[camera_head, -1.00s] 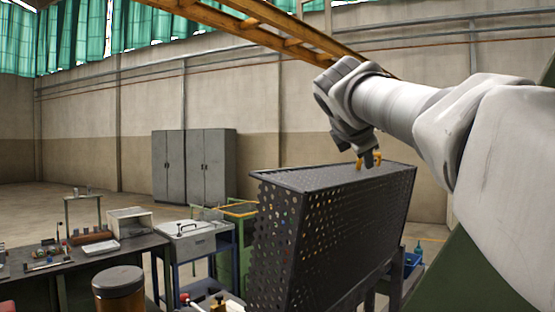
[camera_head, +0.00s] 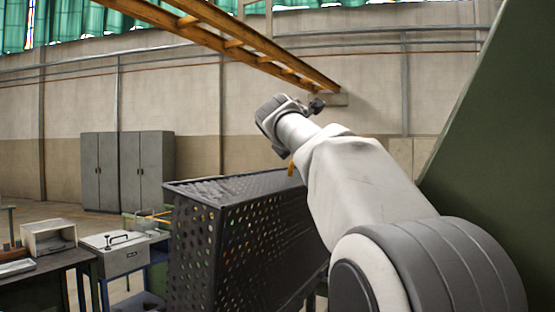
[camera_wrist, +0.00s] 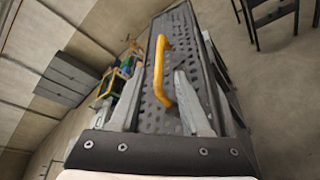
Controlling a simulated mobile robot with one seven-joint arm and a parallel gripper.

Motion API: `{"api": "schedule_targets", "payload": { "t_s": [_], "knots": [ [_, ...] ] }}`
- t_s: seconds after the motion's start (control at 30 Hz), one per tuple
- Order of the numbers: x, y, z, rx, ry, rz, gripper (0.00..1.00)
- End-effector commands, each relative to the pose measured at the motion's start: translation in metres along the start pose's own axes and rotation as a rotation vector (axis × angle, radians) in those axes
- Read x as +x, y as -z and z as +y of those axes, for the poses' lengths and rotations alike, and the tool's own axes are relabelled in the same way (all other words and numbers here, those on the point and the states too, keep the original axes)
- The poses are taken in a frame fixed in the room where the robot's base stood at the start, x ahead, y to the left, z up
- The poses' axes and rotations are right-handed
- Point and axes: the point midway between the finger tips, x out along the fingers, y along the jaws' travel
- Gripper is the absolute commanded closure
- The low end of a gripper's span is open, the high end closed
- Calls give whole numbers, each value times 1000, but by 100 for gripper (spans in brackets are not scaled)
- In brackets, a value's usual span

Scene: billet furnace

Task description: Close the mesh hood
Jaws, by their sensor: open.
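The mesh hood (camera_head: 262,240) is a dark perforated metal box. It stands tall left of my arm in the head view, and its right part is hidden behind the arm. An orange handle (camera_head: 291,167) shows at its upper edge. In the wrist view the handle (camera_wrist: 161,72) is a curved orange bar on the hood's perforated face (camera_wrist: 185,40). My gripper (camera_wrist: 157,80) is open, with its two pale fingers on either side of the handle's near part. I cannot tell whether they touch it. In the head view the fingers are hidden behind my arm.
A workbench (camera_head: 40,266) with a white box (camera_head: 49,237) and a grey lidded box (camera_head: 114,254) stand to the left. Grey lockers (camera_head: 127,170) are at the back wall. A large green sloped panel (camera_head: 500,150) stands close on the right.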

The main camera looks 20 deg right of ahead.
Motion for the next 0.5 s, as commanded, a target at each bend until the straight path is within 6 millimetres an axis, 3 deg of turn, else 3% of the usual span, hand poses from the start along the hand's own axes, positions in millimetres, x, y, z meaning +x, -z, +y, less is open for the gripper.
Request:
{"api": "schedule_targets", "payload": {
  "t_s": [0.3,0.5],
  "knots": [
    [61,-1,0,1,3,0,53],
    [81,-1,1,0,0,0,53]
  ]
}}
